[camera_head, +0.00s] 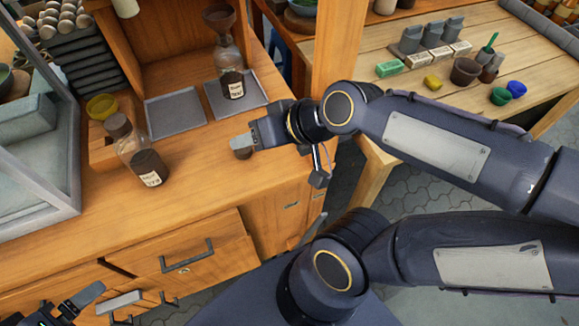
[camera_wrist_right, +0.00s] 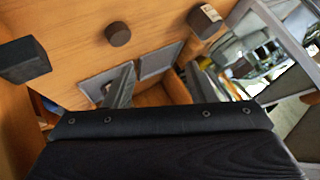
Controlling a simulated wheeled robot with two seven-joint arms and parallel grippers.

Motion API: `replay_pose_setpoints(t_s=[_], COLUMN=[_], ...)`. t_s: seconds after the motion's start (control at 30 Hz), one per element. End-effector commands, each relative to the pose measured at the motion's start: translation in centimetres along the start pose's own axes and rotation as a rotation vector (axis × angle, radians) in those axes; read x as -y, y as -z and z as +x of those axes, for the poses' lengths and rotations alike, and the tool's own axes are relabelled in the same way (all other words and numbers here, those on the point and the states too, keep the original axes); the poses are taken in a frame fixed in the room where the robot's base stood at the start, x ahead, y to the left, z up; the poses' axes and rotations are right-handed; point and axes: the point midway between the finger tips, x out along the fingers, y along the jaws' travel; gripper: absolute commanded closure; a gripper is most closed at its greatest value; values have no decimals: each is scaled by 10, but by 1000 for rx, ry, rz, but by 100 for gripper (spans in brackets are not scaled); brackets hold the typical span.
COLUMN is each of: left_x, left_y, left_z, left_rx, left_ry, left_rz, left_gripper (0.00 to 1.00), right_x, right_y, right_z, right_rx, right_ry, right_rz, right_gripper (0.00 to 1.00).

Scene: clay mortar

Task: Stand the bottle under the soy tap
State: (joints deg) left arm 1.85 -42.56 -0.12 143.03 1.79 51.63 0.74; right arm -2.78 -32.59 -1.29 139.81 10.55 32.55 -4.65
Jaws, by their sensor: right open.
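A clear bottle (camera_head: 147,162) with dark contents, a pale label and a brown stopper stands upright on the wooden counter at the left. A second labelled bottle (camera_head: 231,79) stands on the right grey tray (camera_head: 256,91), with a brown funnel (camera_head: 219,18) at its top. I cannot make out a soy tap for certain. My right gripper (camera_head: 250,142) is open, low over the counter, right of the first bottle. A small brown cylinder (camera_head: 242,153) is by its fingertips; contact cannot be judged. My left gripper (camera_head: 80,301) shows only partly at the lower left, its jaw opening unclear.
An empty grey tray (camera_head: 175,115) lies between the bottles. A yellow bowl (camera_head: 101,106) is behind the first bottle, and a glass-sided cabinet (camera_head: 45,130) stands at far left. The counter's front strip is clear. A side table (camera_head: 440,85) holds several small items.

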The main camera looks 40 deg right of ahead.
Motion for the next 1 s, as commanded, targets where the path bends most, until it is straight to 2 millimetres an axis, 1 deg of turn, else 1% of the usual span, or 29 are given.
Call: replay_pose_setpoints(t_s=[0.03, 0.1, 0.2, 0.3, 0.57, 0.67, 0.8, 0.87, 0.93, 1.0], left_x=[0, 0, 0, 0, 0, -5, -18, -22, -22, -21], left_y=[0, 0, 0, 0, 1, 6, 20, 24, 25, 24], left_z=[0, 0, 0, 0, -1, -12, -38, -47, -49, -46], left_rx=[0, 0, 0, 0, 0, 0, 0, -1, -1, 0], left_ry=[0, 0, 0, 0, 0, 0, 0, 0, 0, 0], left_rz=[0, 0, 0, 0, 0, 0, 0, 0, 0, 0], left_gripper=[11, 11, 11, 11, 11, 11, 11, 11, 11, 11], right_x=[-8, -17, -26, -29, -28, -22, -7, -2, -1, -3], right_y=[-20, -43, -64, -72, -72, -64, -45, -39, -37, -40], right_z=[-10, -19, -28, -31, -32, -41, -62, -69, -71, -68], right_rx=[50, 121, 184, 211, 214, 213, 213, 213, 212, 212], right_ry=[-33, -73, -115, -133, -132, -131, -131, -131, -130, -130], right_rz=[2, 7, 15, 19, 19, 19, 18, 18, 18, 18], right_gripper=[49, 49, 49, 49, 49, 49, 49, 49, 49, 49])
